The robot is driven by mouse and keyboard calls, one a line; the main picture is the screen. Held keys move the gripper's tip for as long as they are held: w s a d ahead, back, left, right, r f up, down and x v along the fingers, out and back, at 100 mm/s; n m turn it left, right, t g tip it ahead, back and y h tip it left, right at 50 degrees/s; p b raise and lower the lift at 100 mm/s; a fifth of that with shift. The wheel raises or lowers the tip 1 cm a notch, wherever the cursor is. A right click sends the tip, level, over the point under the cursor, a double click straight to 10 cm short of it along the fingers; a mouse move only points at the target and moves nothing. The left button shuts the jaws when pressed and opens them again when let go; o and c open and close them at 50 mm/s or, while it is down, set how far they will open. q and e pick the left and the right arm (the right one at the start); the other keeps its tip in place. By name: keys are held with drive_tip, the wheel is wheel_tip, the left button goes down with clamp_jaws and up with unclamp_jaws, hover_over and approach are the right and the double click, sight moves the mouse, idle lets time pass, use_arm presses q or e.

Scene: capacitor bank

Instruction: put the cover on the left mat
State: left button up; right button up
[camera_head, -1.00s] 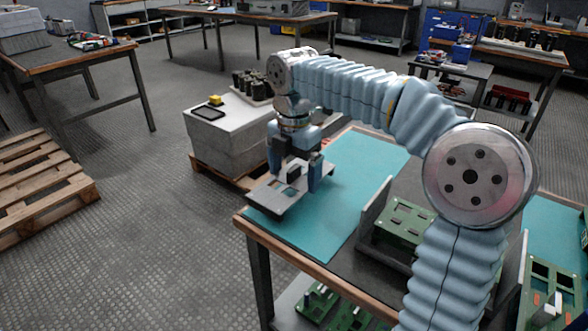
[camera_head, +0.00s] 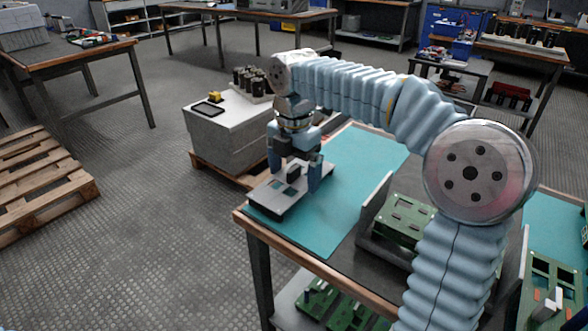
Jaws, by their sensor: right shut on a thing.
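The cover is a flat grey plate (camera_head: 284,202) with small openings and a dark upright handle (camera_head: 293,173) on top. It lies level over the near left end of the left teal mat (camera_head: 365,160). I cannot tell whether it touches the mat or hangs just above it. My right gripper (camera_head: 294,178) points down over the cover, shut on its handle, with a blue finger on either side. Its arm arches in from the lower right. My left gripper is out of view.
A grey rack with green circuit boards (camera_head: 402,220) stands right of the mat, partly behind my arm. Another teal mat (camera_head: 556,218) lies at the right. A grey box (camera_head: 228,139) with dark cylinders stands behind the table. The mat's far part is clear.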

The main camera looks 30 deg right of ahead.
drive_tip(key=shift+f, duration=0.1)
idle(0.6)
drive_tip(key=o, duration=0.8)
wheel_tip(320, 180, up, 14)
drive_tip(key=p, duration=0.3)
drive_tip(key=shift+f+p, duration=0.1)
drive_tip(key=shift+p, duration=0.2)
